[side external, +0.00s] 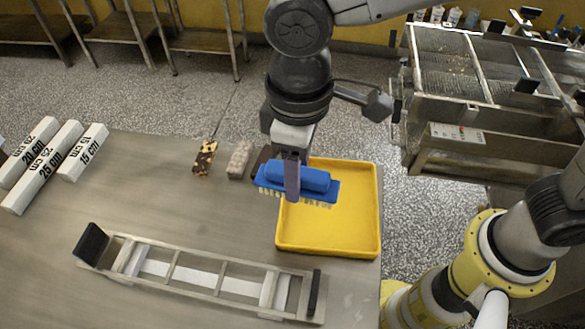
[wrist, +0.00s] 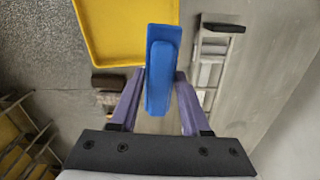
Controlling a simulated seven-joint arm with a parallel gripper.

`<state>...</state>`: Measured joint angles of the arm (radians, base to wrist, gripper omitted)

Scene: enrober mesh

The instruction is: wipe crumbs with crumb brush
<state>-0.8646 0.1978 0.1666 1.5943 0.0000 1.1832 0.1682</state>
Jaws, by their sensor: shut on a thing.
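The blue crumb brush (side external: 318,181) has pale bristles pointing down. My gripper (side external: 292,182) is shut on its blue handle, holding it over the back left part of the yellow tray (side external: 350,238). In the wrist view the brush (wrist: 160,60) sits between my purple fingers (wrist: 160,88), with the tray (wrist: 98,30) to its upper left. The enrober mesh (side external: 438,68) is at the upper right of the side view, apart from the brush. A few small light specks show on the mesh; they are too small to tell clearly as crumbs.
A dark speckled bar (side external: 204,157) and a greyish bar (side external: 240,160) lie left of the tray. A metal frame (side external: 200,275) lies along the table front. White labelled blocks (side external: 42,168) lie at the left.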

